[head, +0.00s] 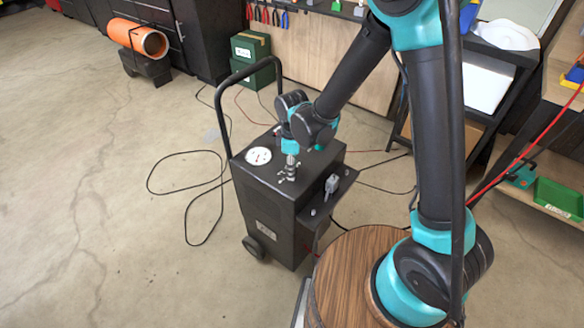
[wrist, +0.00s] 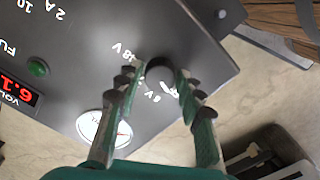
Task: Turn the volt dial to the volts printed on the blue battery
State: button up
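The volt dial (wrist: 161,73) is a dark round knob on the sloping top of the black charger cart (head: 263,213). White figures beside it include "48 V", and a smaller mark by its edge is partly hidden. My gripper (wrist: 163,80) has one finger on each side of the dial, with the tips against its edges. In the head view my gripper (head: 289,173) points down onto the cart's top, and the dial is hidden there. A red display (wrist: 15,91) on the panel reads about 6.1. I cannot make out a blue battery or its printed volts.
A round white gauge (wrist: 103,128) and a green lamp (wrist: 38,68) are on the panel. A side shelf (head: 333,192) juts from the cart. Black cables (head: 185,185) lie on the floor. An orange cylinder (head: 139,38) is at the back left. Open floor is at the left.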

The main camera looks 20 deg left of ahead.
jog(key=c, duration=0.7)
jog(key=shift+m, duration=0.4)
jog(key=m, duration=0.4)
jog(key=shift+m, duration=2.5)
jog(key=o, duration=1.2)
jog(key=shift+r, duration=0.15)
